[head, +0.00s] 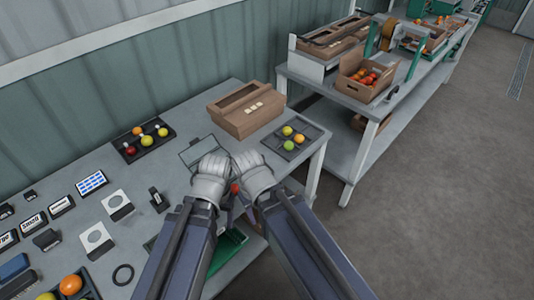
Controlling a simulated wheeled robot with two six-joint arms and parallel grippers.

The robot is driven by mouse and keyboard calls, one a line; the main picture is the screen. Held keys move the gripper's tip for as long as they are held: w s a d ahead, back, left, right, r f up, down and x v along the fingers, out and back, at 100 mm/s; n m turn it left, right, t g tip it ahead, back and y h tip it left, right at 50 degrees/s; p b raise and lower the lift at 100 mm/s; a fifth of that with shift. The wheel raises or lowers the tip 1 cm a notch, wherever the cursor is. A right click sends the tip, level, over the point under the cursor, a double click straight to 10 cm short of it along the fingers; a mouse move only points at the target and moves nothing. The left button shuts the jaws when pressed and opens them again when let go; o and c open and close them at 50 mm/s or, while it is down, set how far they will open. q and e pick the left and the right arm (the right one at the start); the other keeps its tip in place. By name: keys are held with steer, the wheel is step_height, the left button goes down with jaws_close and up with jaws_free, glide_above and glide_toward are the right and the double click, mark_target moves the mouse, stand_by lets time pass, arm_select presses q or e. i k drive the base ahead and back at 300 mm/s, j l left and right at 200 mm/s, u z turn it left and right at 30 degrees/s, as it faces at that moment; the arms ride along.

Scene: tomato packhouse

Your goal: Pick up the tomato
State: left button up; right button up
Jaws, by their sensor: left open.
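A small red tomato (235,188) shows in the gap between my two wrists, partly hidden by them. My left gripper (229,204) hangs below its pale wrist near this tomato. Its jaws are open, and its fingers are small and mostly hidden. I cannot tell whether it touches the tomato. My right arm comes in beside it, and its pale wrist hides the right gripper's fingers. Other tomatoes lie in a dark tray (121,148) at the back left, in a grey tray (308,147) at the right, and at the bottom left.
A brown cardboard box (232,121) stands at the table's back right. A wire-like frame (183,152) is just behind my wrists. A green crate (240,236) shows beneath my arms. Labels, scales-like plates and a black ring (123,267) cover the left.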

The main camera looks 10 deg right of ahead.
mark_target(287, 131)
steer(key=i+l+z, duration=0.2)
steer(key=l+z, duration=0.15)
steer(key=i+l+z, duration=0.55)
steer(key=z, duration=0.15)
steer(key=l, duration=0.1)
